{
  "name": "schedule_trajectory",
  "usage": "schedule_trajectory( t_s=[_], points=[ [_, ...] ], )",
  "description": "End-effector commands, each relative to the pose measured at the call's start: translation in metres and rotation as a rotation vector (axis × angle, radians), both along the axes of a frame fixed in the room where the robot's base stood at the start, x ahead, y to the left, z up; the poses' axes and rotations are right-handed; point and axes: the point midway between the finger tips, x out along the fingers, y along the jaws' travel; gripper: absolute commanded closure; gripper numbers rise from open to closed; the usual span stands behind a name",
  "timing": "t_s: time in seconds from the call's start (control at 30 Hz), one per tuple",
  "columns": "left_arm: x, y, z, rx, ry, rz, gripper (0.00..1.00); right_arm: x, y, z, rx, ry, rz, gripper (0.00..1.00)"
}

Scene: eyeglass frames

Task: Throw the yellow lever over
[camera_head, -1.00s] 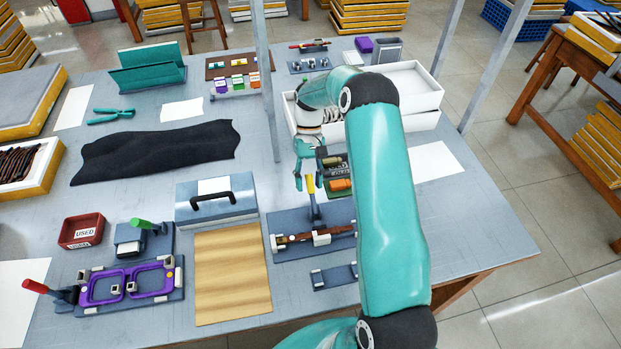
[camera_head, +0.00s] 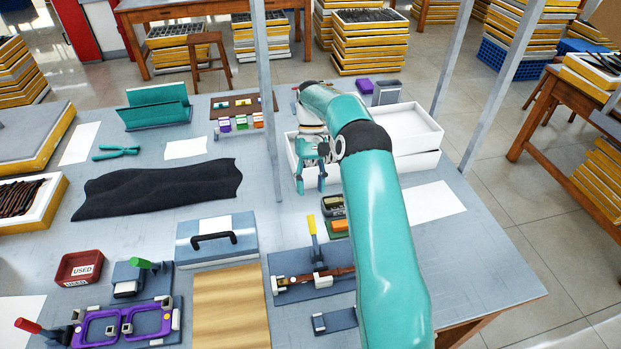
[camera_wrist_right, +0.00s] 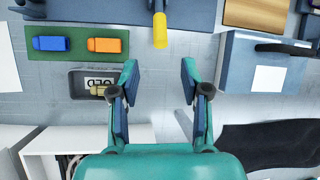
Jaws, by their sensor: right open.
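The yellow lever (camera_head: 313,226) stands upright on a blue-grey fixture plate (camera_head: 283,262) holding a brown eyeglass frame (camera_head: 327,280). In the right wrist view the yellow handle (camera_wrist_right: 160,30) is at the top centre, beyond the fingertips and not between them. My right gripper (camera_head: 311,186) is open and empty, behind the lever and apart from it, near the white tray. Its two fingers also show spread in the wrist view (camera_wrist_right: 159,85). My left gripper is not in view.
A dark bin (camera_head: 333,206) and a green board (camera_wrist_right: 76,58) with blue and orange blocks are beside the lever. A blue case (camera_head: 217,250) with a black handle is to its left. White trays (camera_head: 411,128) lie behind. Green (camera_head: 146,264) and red (camera_head: 27,325) levers are at left.

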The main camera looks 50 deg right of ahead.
Motion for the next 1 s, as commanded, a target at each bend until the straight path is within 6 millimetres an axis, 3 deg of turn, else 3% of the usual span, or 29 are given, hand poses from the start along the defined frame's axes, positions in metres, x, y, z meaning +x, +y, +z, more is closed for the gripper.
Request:
schedule_trajectory(
  t_s=[0.3,1.0],
  points=[
    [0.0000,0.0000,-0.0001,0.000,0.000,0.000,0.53,0.0043,-0.0056,0.0129,0.000,0.000,0.001,0.54],
    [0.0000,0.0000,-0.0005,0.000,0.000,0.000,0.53,0.0049,-0.0049,0.0130,0.000,0.000,0.002,0.54]
  ],
)
